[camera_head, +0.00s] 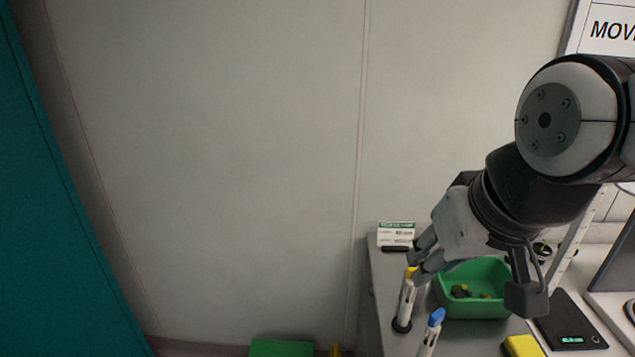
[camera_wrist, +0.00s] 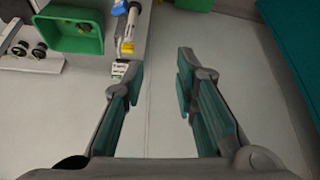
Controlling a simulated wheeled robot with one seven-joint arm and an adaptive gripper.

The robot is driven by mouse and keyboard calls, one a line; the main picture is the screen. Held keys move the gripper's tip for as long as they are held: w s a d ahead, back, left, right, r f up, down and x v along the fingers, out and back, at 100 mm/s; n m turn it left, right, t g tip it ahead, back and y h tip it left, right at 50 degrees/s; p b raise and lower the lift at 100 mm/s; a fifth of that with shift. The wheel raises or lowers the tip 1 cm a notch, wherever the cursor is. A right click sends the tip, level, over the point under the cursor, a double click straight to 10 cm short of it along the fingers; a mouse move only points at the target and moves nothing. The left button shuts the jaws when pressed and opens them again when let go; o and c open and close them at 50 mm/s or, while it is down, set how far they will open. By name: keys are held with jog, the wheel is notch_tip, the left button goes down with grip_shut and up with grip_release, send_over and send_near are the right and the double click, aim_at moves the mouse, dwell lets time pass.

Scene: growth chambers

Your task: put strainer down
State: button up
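I cannot make out a strainer in either view. My gripper (camera_head: 424,256) is above the left end of the bench, beside the green bin and just over a pen-like tool with a yellow end (camera_head: 405,305). In the wrist view my gripper (camera_wrist: 158,72) is open, its two teal-padded fingers wide apart, with nothing between them. Below the fingers there I see only pale floor or wall.
The grey bench (camera_head: 390,342) holds a green bin (camera_head: 478,304) with dark lumps inside, a blue-ended tool (camera_head: 432,332), a small sign card (camera_head: 396,236), a black scale (camera_head: 570,322) and a yellow block (camera_head: 523,346). A teal panel (camera_head: 60,200) stands at left.

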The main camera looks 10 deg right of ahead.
jog(key=s, duration=0.3)
jog(key=shift+s+a+r, duration=0.3)
jog(key=shift+r, duration=0.05)
